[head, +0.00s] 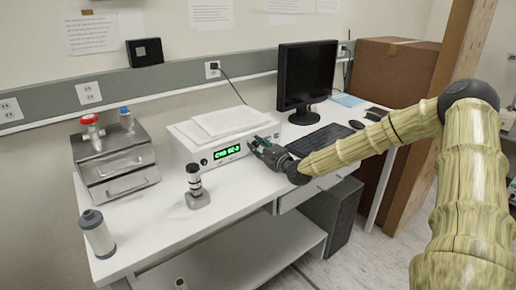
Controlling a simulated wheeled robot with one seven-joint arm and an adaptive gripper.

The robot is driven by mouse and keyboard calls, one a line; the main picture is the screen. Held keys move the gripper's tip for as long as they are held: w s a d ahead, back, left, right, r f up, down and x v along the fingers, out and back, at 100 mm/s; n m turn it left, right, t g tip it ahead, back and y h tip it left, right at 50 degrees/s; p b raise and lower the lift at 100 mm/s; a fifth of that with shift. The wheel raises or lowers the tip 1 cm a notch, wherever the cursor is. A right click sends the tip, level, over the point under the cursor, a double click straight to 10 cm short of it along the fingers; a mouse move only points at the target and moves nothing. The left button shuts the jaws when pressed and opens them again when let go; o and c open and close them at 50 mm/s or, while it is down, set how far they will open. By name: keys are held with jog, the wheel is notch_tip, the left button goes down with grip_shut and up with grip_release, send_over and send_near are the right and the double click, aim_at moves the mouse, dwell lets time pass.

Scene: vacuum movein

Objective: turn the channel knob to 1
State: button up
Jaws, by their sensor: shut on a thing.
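A white box-shaped instrument (200,150) stands on the bench, with papers on top. Its green display (227,152) shows text that looks like "CYO SC-3", too small to read surely. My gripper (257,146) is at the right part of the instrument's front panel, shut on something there. The channel knob is hidden behind the fingers, so its setting cannot be seen. A small dark round part (204,162) shows left of the display.
A metal box (118,165) with red and blue valves stands at the left. A small gauge (195,185) and a grey cylinder (97,232) stand near the front edge. A monitor (306,75) and keyboard (320,139) are at the right. The bench front (235,195) is clear.

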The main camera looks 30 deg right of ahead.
aim_at(257, 146)
jog(key=n+b, duration=0.2)
jog(key=n, duration=0.4)
jog(key=shift+f+b, duration=0.1)
jog(key=shift+b, duration=0.2)
jog(key=n+b, duration=0.1)
jog(key=n, duration=0.5)
jog(key=shift+a+f+n, duration=0.1)
jog(key=shift+n, duration=0.2)
jog(key=o, duration=1)
jog(key=shift+o, duration=0.2)
jog(key=shift+s, duration=0.1)
jog(key=shift+s+d, duration=0.2)
jog(key=shift+s, duration=1.25)
jog(key=shift+s+d, duration=0.2)
jog(key=shift+s, duration=2.05)
jog(key=shift+s+d, duration=0.15)
jog(key=shift+s, duration=2.05)
